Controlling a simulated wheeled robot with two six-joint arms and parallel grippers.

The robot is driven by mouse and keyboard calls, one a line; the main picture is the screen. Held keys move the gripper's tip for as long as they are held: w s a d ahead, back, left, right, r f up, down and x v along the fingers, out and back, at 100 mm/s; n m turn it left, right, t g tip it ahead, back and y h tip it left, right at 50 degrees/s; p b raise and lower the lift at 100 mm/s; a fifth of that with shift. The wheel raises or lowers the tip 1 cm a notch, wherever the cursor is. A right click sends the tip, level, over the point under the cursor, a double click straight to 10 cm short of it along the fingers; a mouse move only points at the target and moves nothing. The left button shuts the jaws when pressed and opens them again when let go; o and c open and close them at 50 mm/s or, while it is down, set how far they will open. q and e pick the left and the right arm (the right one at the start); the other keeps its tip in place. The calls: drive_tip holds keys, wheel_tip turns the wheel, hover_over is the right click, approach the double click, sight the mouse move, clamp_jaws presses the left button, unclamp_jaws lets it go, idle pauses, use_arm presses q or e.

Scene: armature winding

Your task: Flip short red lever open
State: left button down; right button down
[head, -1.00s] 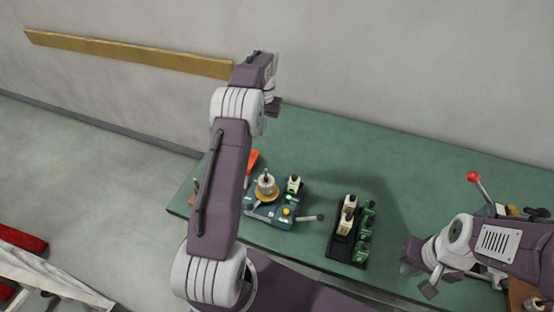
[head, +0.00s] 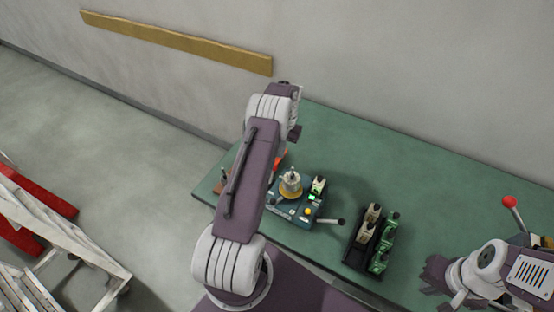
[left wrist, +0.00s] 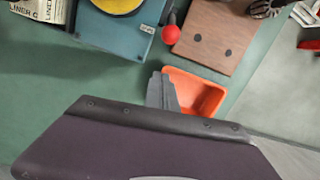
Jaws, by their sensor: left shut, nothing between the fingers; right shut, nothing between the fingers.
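A red ball knob (left wrist: 171,34) sits beside the blue machine (left wrist: 118,30) in the left wrist view; its stem is mostly hidden, so I cannot tell how the lever stands. In the head view the machine (head: 297,208) is on the green table, and my left arm hides that knob. My left gripper (head: 295,132) is shut and empty, above the table's far side behind the machine. In the left wrist view its fingers (left wrist: 162,92) show over the edge of an orange bin (left wrist: 197,93), apart from the knob. My right gripper (head: 437,276) is shut and empty at the right.
A wooden plate (left wrist: 214,38) lies next to the red knob. A black rack (head: 357,252) with white and green parts stands right of the machine. Another red-knobbed lever (head: 509,203) rises at the right. The table (head: 400,175) behind the rack is clear.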

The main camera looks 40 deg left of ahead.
use_arm(q)
drive_tip(key=shift+s+f, duration=0.2)
drive_tip(key=shift+f, duration=0.8)
drive_tip(key=shift+s+p, duration=0.25)
drive_tip(key=shift+p, duration=0.3)
drive_tip(key=s, duration=0.2)
drive_tip(key=s+d+r+p, duration=0.1)
drive_tip(key=shift+w, duration=0.1)
